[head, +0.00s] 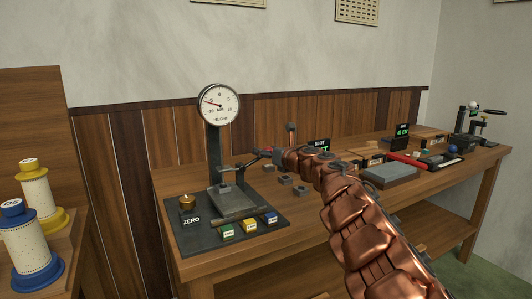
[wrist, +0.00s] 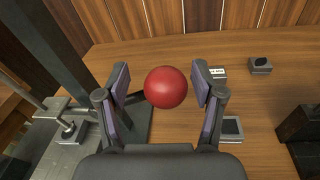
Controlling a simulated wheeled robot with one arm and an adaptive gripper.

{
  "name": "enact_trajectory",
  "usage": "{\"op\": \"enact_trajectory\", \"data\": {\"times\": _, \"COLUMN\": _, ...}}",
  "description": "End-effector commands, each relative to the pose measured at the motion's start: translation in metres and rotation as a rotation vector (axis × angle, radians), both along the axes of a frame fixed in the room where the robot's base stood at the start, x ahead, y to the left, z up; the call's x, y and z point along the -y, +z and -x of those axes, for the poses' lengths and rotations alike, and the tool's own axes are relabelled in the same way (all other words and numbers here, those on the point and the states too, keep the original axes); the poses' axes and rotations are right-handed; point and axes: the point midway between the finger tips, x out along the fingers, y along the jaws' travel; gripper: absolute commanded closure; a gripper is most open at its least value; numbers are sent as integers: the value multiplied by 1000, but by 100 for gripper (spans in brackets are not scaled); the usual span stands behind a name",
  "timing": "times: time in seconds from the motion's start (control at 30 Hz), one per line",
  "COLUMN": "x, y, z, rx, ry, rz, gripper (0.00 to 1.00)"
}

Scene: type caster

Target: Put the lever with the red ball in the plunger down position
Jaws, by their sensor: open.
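The red ball (wrist: 166,87) shows in the wrist view between the two fingers of my gripper (wrist: 161,78). The fingers are open, with a gap visible on each side of the ball. A dark lever arm (wrist: 133,98) runs from the left towards the ball, partly hidden by the left finger. In the head view my gripper (head: 262,153) is at the right of the dial gauge stand (head: 215,155), above the bench. The ball cannot be made out clearly there. The round dial (head: 219,105) tops the stand.
The stand's dark base (head: 185,243) carries a brass weight (head: 186,203) and several small coloured blocks (head: 249,224). Small grey blocks lie on the wooden bench (head: 205,264) near my gripper. A grey slab (head: 390,175) and a red tray (head: 412,162) lie further right.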

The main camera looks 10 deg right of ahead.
Motion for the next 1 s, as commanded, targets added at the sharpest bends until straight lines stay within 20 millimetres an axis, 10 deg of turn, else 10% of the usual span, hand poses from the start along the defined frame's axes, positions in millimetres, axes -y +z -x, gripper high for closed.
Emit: {"op": "enact_trajectory", "data": {"times": 1.0, "x": 23, "y": 5, "z": 51, "rx": -1, "ry": -2, "rz": 3, "gripper": 32}}
